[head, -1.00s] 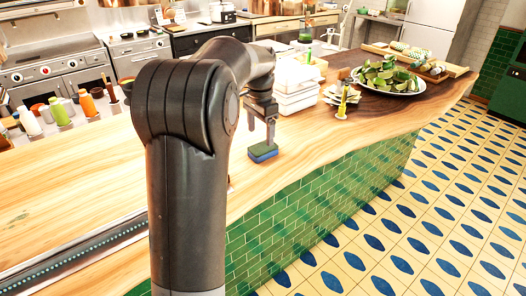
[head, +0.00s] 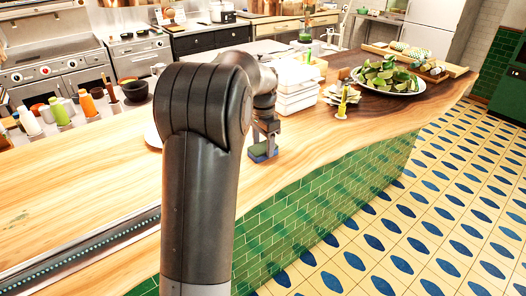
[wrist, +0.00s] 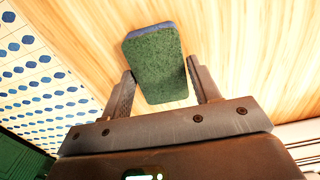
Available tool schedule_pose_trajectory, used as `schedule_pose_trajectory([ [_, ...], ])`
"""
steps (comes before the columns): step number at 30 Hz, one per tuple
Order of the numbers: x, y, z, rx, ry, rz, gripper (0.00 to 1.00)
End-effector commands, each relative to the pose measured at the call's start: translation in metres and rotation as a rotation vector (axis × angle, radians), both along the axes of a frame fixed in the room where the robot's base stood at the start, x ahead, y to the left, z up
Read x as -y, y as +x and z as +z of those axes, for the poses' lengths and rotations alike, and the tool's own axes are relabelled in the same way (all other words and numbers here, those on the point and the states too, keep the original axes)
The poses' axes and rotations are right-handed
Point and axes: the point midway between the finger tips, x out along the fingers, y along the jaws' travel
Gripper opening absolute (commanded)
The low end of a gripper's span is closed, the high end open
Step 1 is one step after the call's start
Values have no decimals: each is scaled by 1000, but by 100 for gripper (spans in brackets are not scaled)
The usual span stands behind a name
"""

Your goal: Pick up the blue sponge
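The blue sponge (head: 262,157) has a green scouring top and a blue lower layer. It lies on the wooden counter near its front edge. In the wrist view the sponge (wrist: 158,64) shows its green face, with a strip of blue at its far end. My gripper (wrist: 160,82) is open, with one finger on each side of the sponge's near end. The left finger is very close to the sponge, and I cannot tell whether it touches. A gap shows at the right finger. In the head view my gripper (head: 264,142) is right over the sponge and partly hides it.
White stacked containers (head: 294,92) stand just behind my gripper. Sauce bottles (head: 88,104) stand at the left back. The wooden counter (head: 90,190) is clear at the left.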

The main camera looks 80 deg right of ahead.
Motion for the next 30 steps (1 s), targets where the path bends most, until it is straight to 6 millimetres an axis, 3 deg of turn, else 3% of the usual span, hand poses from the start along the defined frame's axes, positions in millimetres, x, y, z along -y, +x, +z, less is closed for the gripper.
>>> schedule_pose_trajectory([
  [10, 0, 0, 0, 0, 0, 0, 29],
  [20, 0, 0, 5, 0, -1, 0, 29],
  [28, 1, 1, 43, 0, -6, 2, 29],
  [30, -8, -15, 51, -1, -3, -4, 29],
])
